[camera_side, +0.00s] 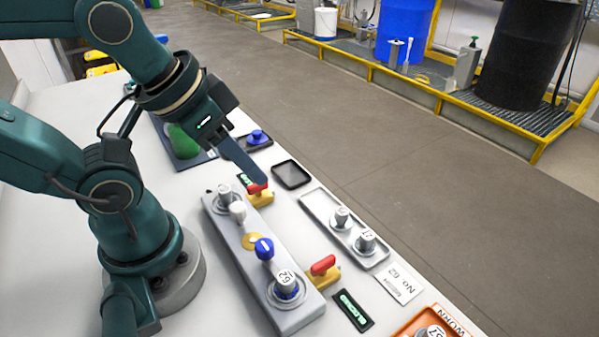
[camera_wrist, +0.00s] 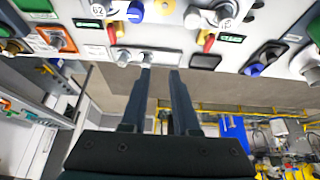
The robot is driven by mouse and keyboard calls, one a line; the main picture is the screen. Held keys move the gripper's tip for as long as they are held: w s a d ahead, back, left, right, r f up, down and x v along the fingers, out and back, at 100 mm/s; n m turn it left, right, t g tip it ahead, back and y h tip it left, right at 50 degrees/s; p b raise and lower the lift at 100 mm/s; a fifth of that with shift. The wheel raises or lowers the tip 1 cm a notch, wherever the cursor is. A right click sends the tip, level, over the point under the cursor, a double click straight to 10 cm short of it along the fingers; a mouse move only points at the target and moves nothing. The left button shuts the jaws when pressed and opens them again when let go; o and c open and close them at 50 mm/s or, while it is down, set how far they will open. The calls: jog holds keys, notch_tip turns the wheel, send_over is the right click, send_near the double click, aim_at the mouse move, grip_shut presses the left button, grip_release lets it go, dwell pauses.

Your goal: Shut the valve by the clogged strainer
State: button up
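A grey manifold (camera_side: 236,262) carries a capped strainer at each end; the near strainer (camera_side: 286,284) is marked 62. A white knob (camera_side: 238,211) and a blue knob (camera_side: 264,248) stand between them. Beside each strainer is a yellow valve with a red handle: a far valve (camera_side: 263,199) and a near valve (camera_side: 323,265). In the wrist view they are the right valve (camera_wrist: 208,43) and left valve (camera_wrist: 112,33). Each has a black tag with green lettering too small to read surely. My gripper (camera_wrist: 160,71) is open and empty. In the side view its finger (camera_side: 245,165) hangs above the far valve, partly hiding it.
A grey tray (camera_side: 318,203) with two caps, an empty black tray (camera_side: 291,174), a "No. 62" card (camera_side: 400,284) and an orange tray (camera_side: 407,327) labelled WORN lie along the bench's outer side. A green object (camera_side: 182,141) lies beyond the manifold. Floor lies past the bench edge.

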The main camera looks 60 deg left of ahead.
dwell(0.3)
jog(key=shift+o, duration=1.4)
jog(key=g, duration=0.6)
send_over(324, 261)
notch_tip(324, 261, down, 7)
jog(key=shift+f, duration=0.2)
jog(key=shift+s+f, duration=0.1)
jog(key=shift+f, duration=2.5)
